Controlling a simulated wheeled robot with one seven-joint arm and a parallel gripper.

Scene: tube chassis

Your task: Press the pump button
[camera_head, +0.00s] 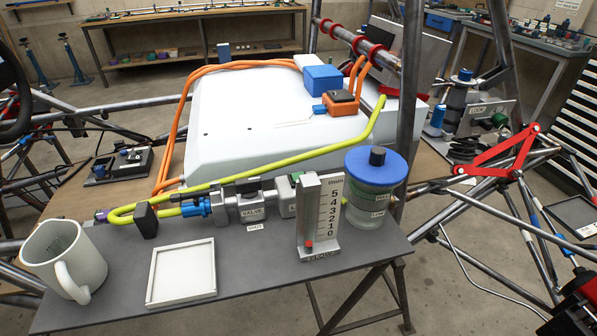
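I cannot tell for sure which part is the pump button. A green round button (500,119) is on a grey metal panel (478,122) at the right; the small label under it is too small to read. My gripper is not in view.
On the dark shelf (262,272) stand a white mug (60,255), an empty white tray (182,272) and a valve block (247,204). A yellow-green hose (330,148) and orange hoses (184,105) cross a white housing (240,115). Chassis tubes and a red bracket (495,157) fill the right side.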

